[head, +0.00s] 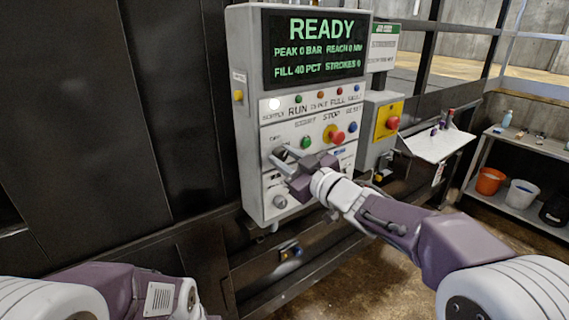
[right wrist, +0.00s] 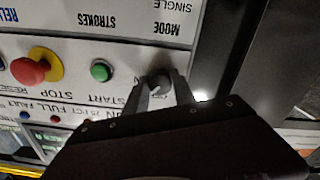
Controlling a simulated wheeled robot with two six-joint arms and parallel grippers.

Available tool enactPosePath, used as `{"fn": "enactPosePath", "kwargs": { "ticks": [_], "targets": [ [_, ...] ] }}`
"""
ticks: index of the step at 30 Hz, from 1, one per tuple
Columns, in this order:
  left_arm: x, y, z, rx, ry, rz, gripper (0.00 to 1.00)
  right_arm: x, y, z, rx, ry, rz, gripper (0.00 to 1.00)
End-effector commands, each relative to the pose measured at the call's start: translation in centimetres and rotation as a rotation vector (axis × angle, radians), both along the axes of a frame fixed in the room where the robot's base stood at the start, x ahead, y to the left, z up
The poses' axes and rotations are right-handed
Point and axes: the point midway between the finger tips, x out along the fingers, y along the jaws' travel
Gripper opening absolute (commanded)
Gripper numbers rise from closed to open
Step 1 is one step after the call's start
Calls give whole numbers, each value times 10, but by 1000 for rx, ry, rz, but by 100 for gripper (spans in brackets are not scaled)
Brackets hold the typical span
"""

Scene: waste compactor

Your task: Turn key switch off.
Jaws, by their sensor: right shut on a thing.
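The key switch (head: 279,153) is a small grey knob on the left of the control panel's button row, beside the green START button (head: 306,142). My right gripper (head: 284,157) reaches it from the lower right and hides part of it. In the right wrist view the dark knob of the switch (right wrist: 158,81) sits between the two fingers (right wrist: 159,90), which are shut on it. The exact angle of the key is hard to tell. My left arm is at the lower left, with its gripper out of view.
The panel screen (head: 316,45) reads READY. A red STOP button (head: 338,137) and a blue RESET button (head: 352,127) are right of START. A red mushroom button (head: 393,122) sits on a yellow plate. A shelf (head: 525,140) with buckets stands at right.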

Motion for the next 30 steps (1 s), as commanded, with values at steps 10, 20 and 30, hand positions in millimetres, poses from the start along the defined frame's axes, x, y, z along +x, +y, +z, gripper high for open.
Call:
{"fn": "enactPosePath", "kwargs": {
  "ticks": [10, 20, 30],
  "targets": [
    [0, 0, -24, 0, 0, 0, 0, 0, 0, -2, -261, -191, -1, 0],
    [0, 0, -37, 0, 0, 0, 0, 1, -1, -1, -458, -333, -1, 0],
    [0, 0, -43, 0, 0, 0, 0, 0, -1, 0, -560, -407, 0, 0]
  ]
}}
